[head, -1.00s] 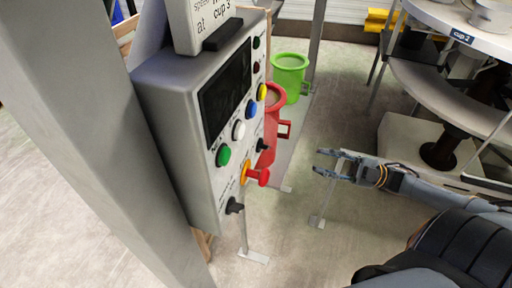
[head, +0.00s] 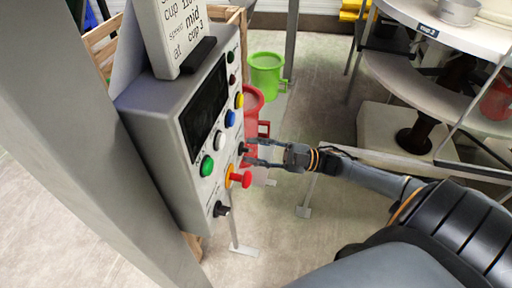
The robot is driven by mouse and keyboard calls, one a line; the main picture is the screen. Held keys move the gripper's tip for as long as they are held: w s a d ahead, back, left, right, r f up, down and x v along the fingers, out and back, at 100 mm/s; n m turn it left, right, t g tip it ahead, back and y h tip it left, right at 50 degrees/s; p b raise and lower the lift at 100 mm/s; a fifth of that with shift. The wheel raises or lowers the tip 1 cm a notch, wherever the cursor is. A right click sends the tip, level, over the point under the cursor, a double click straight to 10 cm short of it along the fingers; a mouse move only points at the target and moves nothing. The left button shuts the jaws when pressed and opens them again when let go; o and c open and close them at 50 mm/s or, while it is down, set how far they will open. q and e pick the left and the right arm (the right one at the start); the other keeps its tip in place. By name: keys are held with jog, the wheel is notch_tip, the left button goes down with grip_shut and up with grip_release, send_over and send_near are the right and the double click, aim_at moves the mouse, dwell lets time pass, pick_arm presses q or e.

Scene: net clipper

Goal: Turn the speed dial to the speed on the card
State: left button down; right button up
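The grey control box (head: 160,130) stands left of centre, its face turned to the right. The card (head: 182,35) on top shows words including "speed mid" and "at cup 3"; its upper part is cut off. An upper black dial (head: 243,149) sits on the right of the face, and a lower black dial (head: 221,209) near the bottom. Their labels are too small to read. My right gripper (head: 249,152) is open, its fingertips at the upper dial, one above and one below it in the picture. Contact cannot be told. My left gripper is not in view.
A red mushroom button (head: 241,179) sticks out just below the gripper. Green (head: 207,166), white, blue and yellow buttons and a dark screen (head: 204,108) share the face. Red (head: 251,103) and green (head: 266,70) containers stand behind. A round table (head: 420,90) is at right.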

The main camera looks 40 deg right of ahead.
grip_shut()
jog(key=shift+m, duration=0.5)
jog(key=m+t, duration=0.1)
jog(key=m, duration=0.1)
jog(key=m+t+p, duration=0.1)
jog(key=m, duration=0.2)
jog(key=shift+s+a+t+h, duration=0.15)
jog(key=shift+t+h, duration=0.15)
jog(key=shift+h, duration=0.1)
jog(key=m+t+h+p, duration=0.1)
jog(key=m, duration=0.2)
jog(key=m+t+h, duration=0.1)
jog(key=m, duration=0.2)
jog(key=shift+a+f+t+p, duration=0.1)
jog(key=shift+t+p, duration=0.3)
jog(key=shift+m+h, duration=0.3)
jog(key=shift+m, duration=0.1)
grip_release()
